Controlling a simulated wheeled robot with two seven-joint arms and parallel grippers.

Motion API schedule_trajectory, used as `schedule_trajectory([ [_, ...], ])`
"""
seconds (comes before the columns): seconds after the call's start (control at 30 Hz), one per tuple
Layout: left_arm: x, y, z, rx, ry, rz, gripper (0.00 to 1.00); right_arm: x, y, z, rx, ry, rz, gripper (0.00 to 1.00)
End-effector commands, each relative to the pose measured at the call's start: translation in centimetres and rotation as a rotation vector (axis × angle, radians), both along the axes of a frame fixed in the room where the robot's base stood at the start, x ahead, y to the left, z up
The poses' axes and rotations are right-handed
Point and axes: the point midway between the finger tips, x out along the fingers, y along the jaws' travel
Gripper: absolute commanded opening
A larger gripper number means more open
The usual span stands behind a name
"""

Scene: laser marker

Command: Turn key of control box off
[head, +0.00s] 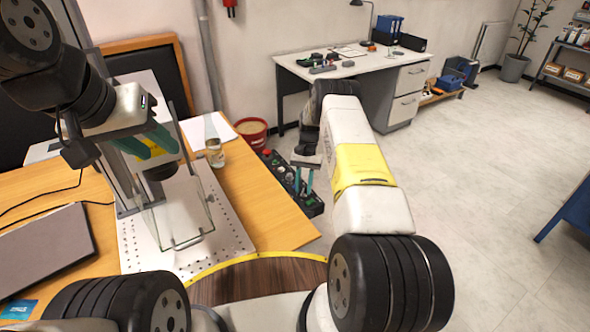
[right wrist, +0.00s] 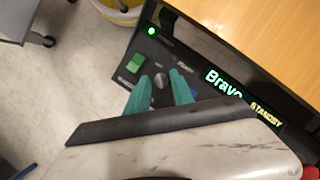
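The control box (head: 309,203) is a dark panel at the right edge of the wooden desk in the head view. In the right wrist view the control box (right wrist: 215,65) shows a lit green lamp, a green switch, a small silver key knob (right wrist: 160,80) and a lit display reading "Bravo" and "STANDBY". My right gripper (head: 303,184) is over the panel. In the right wrist view its teal fingertips (right wrist: 159,82) are apart, on either side of the key knob; I cannot tell whether they touch it. My left gripper (head: 150,145) is at the laser marker, its finger gap unclear.
The laser marker (head: 213,215) with its clear guard stands on the desk (head: 275,215). A red bucket (head: 252,131) stands behind the panel.

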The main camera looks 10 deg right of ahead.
Motion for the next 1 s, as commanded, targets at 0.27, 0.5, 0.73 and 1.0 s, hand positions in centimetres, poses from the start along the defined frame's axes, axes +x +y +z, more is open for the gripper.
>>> schedule_trajectory([
  [0.27,0.0,0.0,0.0,0.0,0.0,0.0,0.36,0.3,-0.1,0.6,0.0,-0.001,-0.001,0.28],
  [0.5,0.0,0.0,0.0,0.0,0.0,0.0,0.36,1.7,-0.7,4.3,0.0,-0.003,0.0,0.28],
  [0.73,0.0,0.0,0.0,0.0,0.0,0.0,0.36,2.6,-1.2,6.9,0.0,-0.001,0.0,0.28],
  [1.0,0.0,0.0,0.0,0.0,0.0,0.0,0.36,2.7,-1.2,7.2,0.0,0.0,0.0,0.28],
])
